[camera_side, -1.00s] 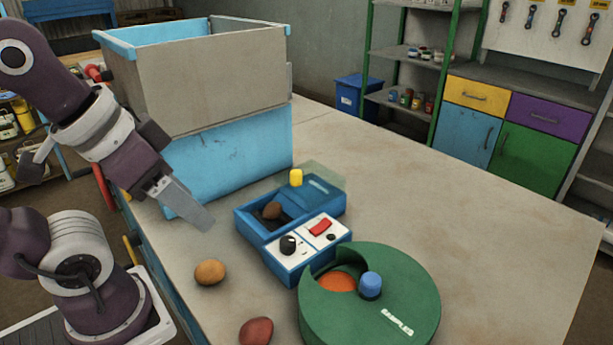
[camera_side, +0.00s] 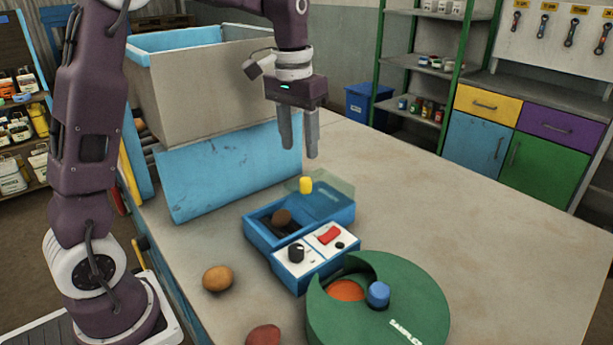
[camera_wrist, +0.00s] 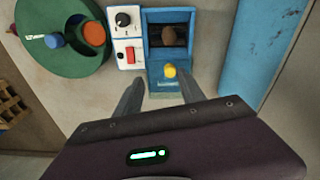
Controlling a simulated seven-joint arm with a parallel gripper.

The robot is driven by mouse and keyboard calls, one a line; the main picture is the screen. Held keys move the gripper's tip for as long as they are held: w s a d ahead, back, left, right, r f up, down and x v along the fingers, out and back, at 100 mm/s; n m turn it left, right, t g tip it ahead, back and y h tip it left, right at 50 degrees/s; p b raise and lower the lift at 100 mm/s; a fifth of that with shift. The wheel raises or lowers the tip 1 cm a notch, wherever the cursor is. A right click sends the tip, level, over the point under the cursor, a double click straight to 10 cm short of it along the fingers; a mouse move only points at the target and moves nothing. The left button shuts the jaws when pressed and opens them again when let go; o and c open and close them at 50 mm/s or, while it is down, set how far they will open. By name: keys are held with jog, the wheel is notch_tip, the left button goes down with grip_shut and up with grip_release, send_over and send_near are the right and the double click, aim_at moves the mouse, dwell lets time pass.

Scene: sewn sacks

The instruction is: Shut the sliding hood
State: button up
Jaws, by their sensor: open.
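The blue box (camera_side: 262,238) with the sliding hood (camera_side: 322,206) lies on the table in the side view. The hood is slid toward the back right, and the front part of the box is uncovered, with a brown lump (camera_side: 282,217) inside. A yellow knob (camera_side: 306,185) stands up on the hood. In the wrist view the knob (camera_wrist: 170,70) shows between the fingertips' directions, just beyond them. My gripper (camera_side: 298,152) points down above the knob, its fingers apart and empty. The knob is below the fingers and not touched.
A white panel with a black dial (camera_side: 296,252) and red switch (camera_side: 329,235) adjoins the box. A round green container (camera_side: 425,300) stands in front. A potato-like lump (camera_side: 217,279) and a reddish one (camera_side: 264,337) lie nearby. A big grey and blue bin (camera_side: 225,170) stands behind left.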

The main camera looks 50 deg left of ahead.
aim_at(306, 179)
jog(key=shift+g, duration=0.4)
jog(key=w+a+f, duration=0.2)
jog(key=w+f, duration=0.1)
jog(key=shift+w+a+f, duration=0.1)
jog(key=shift+w+f, duration=0.05)
jog(key=shift+f, duration=0.05)
notch_tip(306, 179, down, 7)
jog(key=shift+w+f, duration=0.1)
grip_shut()
dwell(0.8)
